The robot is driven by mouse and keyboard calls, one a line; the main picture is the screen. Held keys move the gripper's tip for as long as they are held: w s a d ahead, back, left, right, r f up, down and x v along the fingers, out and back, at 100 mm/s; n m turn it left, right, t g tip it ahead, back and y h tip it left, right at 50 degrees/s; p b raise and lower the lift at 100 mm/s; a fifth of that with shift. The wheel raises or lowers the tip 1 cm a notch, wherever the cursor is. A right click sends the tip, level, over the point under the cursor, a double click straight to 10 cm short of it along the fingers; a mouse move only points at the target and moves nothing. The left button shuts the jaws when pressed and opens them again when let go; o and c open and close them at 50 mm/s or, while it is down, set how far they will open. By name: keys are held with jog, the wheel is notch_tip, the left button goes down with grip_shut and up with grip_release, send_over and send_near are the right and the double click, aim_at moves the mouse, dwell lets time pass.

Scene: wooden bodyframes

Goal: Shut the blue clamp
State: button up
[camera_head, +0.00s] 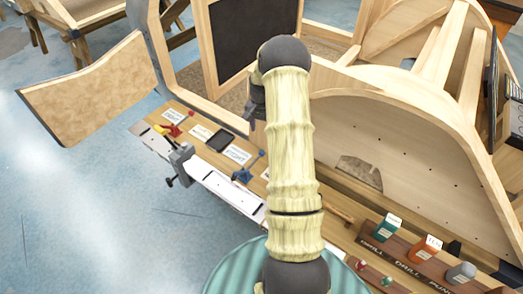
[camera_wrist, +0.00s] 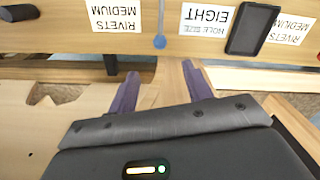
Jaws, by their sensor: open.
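The blue clamp (camera_head: 244,174) sits on the wooden workbench strip in the head view, just left of my arm. Its thin lever sticks up, tilted to the right, with a small blue knob at the end. In the wrist view a round blue part of the clamp (camera_wrist: 160,42) shows at the top middle, with a thin rod above it; the clamp's base cannot be made out there. My gripper (camera_wrist: 159,84) is open and empty, its two purple fingers apart, with the blue part ahead between their directions. In the head view my arm hides most of the gripper.
A red clamp (camera_head: 174,130) and a grey vise (camera_head: 181,160) stand further left on the bench. Labels and a dark tray (camera_head: 220,140) lie near the blue clamp. A curved wooden frame (camera_head: 400,120) rises behind. A drill rack (camera_head: 410,252) is at lower right.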

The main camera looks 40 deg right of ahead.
aim_at(262, 151)
notch_tip(262, 151, down, 14)
jog(key=p, duration=0.2)
jog(key=shift+r+p, duration=0.15)
jog(key=shift+p, duration=0.15)
grip_shut()
